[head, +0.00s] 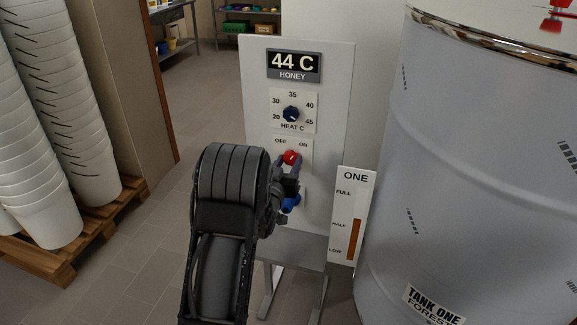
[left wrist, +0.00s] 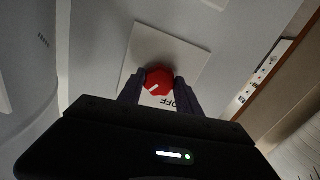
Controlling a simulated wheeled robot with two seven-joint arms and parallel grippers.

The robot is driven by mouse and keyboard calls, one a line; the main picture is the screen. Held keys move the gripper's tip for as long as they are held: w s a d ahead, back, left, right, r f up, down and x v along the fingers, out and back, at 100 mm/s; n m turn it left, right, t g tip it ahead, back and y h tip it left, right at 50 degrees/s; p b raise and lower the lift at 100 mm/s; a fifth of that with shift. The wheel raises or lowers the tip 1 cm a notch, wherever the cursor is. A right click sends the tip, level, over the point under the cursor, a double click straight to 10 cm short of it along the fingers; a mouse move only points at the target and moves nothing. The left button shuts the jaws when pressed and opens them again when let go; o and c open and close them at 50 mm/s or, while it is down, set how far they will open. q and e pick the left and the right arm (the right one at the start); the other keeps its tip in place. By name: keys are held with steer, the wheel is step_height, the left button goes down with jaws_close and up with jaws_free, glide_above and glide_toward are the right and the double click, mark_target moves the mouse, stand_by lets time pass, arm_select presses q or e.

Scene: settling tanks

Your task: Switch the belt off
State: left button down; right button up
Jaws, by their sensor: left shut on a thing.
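The grey-white control panel (head: 333,130) stands in front of me. On it is a red knob (head: 291,156) on a plate with the words OFF at left and ON at right. My left gripper (head: 287,165) is shut on the red knob. The left wrist view shows the red knob (left wrist: 159,80) between the two fingers of my left gripper (left wrist: 159,90). The ON word is hidden in that view. My right gripper is out of view.
Above the red knob are a heat dial (head: 291,113) and a display (head: 294,66) reading 44 C. A blue part (head: 291,203) shows below my gripper. A level gauge (head: 350,215) and a large tank (head: 480,170) stand right. Stacked white buckets (head: 70,110) stand left.

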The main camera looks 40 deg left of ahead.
arm_select(q)
steer(key=n+b, duration=1.2)
steer(key=b, duration=0.6)
steer(key=shift+f, duration=0.2)
steer(key=shift+d+r+n+b, duration=0.1)
steer(key=shift+r+n+b, duration=0.15)
steer(key=shift+n+b, duration=0.55)
steer(key=c, duration=0.8)
jaws_free()
steer(key=shift+s, duration=0.1)
steer(key=v, duration=0.7)
steer(key=shift+s+d, duration=0.15)
steer(key=shift+s, duration=0.15)
